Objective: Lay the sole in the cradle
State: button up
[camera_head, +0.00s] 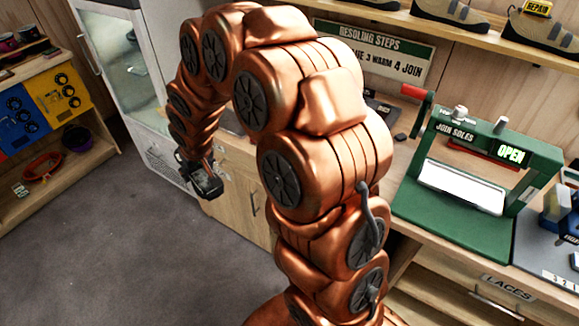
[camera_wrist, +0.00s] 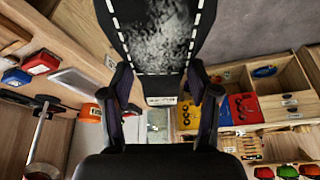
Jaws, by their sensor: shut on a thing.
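A black sole (camera_wrist: 158,38) with a row of white stitches along each edge and a scuffed grey middle fills the top of the wrist view. My gripper (camera_wrist: 162,86) is shut on its near end, one finger on each side. In the head view my gripper (camera_head: 206,182) hangs at the lower left of my arm, over the floor by the cabinets; the sole cannot be made out there. The green press marked JOIN SOLES (camera_head: 420,190) stands open on the counter at the right, with a white padded slab (camera_head: 462,187) in it. I cannot tell whether this slab is the cradle.
The wooden counter, with a LACES label (camera_head: 508,288), runs along the right. A glass-doored cabinet (camera_head: 128,75) stands behind my arm. A shelf unit with blue and yellow boxes (camera_head: 58,93) is at the left. Boots stand on the upper shelf (camera_head: 455,33). The grey floor (camera_head: 110,240) is clear.

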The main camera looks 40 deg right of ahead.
jog(key=s+d+f+n+y+b, duration=0.1)
jog(key=s+d+f+n+b, duration=0.15)
jog(key=s+d+b, duration=0.85)
jog(key=s+d+f+n+b, duration=0.1)
jog(key=s+d+f+b, duration=0.35)
jog(key=d, duration=0.95)
jog(key=w+d+p, duration=0.1)
jog(key=w+d, duration=0.1)
jog(key=d, duration=0.1)
jog(key=w+d+p, duration=0.1)
jog(key=w+d, duration=0.2)
jog(key=d, duration=0.1)
jog(key=w+d+p, duration=0.2)
jog(key=w+d, duration=0.1)
jog(key=d, duration=0.1)
jog(key=shift+w+d+r, duration=0.1)
jog(key=shift+w, duration=0.05)
notch_tip(320, 180, down, 3)
jog(key=shift+f+p, duration=0.15)
jog(key=shift+p, duration=0.7)
jog(key=shift+f, duration=0.1)
jog(key=shift+f+b, duration=0.2)
jog(key=shift+b, duration=0.1)
jog(key=o, duration=1.3)
jog(key=shift+r, duration=0.15)
